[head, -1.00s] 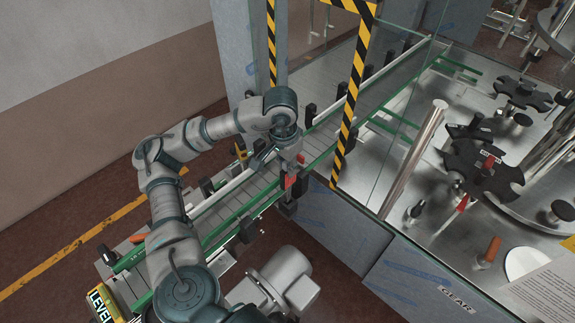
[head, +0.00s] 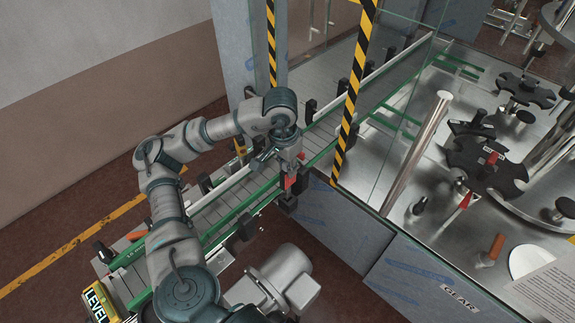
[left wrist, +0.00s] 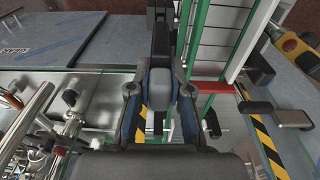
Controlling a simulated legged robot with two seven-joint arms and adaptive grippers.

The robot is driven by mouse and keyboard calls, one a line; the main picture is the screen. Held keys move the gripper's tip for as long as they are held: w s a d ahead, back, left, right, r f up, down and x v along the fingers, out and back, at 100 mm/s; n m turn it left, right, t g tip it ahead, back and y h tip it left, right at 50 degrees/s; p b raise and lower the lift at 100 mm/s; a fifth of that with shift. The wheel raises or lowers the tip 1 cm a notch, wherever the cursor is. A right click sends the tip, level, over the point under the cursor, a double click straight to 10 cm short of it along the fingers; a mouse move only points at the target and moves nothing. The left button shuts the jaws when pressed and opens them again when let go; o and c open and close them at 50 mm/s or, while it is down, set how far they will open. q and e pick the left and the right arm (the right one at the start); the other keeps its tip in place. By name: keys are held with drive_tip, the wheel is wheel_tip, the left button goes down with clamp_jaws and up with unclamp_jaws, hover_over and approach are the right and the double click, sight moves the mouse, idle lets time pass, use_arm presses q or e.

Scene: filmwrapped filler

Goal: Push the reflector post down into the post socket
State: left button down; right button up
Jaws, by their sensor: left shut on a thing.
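My left gripper (head: 288,166) points down at the near rail of the conveyor. In the left wrist view its two fingers (left wrist: 158,105) are closed around a grey block, which I take for the top of the reflector post (left wrist: 158,86). In the head view a red part (head: 290,181) shows just under the gripper, perhaps the reflector. Below it a black bracket (head: 288,203) at the rail's outer side is likely the post socket. The fingers hide much of the post, and I cannot tell how deep it sits. My right gripper is not in view.
The conveyor (head: 215,207) with green rails runs under my arm. A striped yellow-black frame post (head: 352,100) and glass panel stand close right of the gripper. A grey motor (head: 283,280) sits below the conveyor. Star wheels (head: 487,165) are behind the glass.

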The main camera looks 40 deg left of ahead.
use_arm(q)
drive_tip(key=shift+f+b, duration=1)
drive_tip(key=shift+f, duration=0.1)
drive_tip(key=c, duration=1)
unclamp_jaws()
drive_tip(key=shift+r, duration=0.1)
drive_tip(key=r, duration=0.7)
drive_tip(key=s+r, duration=0.1)
drive_tip(key=r, duration=0.3)
drive_tip(key=shift+s+a+r, duration=0.1)
drive_tip(key=shift+r, duration=0.25)
drive_tip(key=shift+f, duration=0.1)
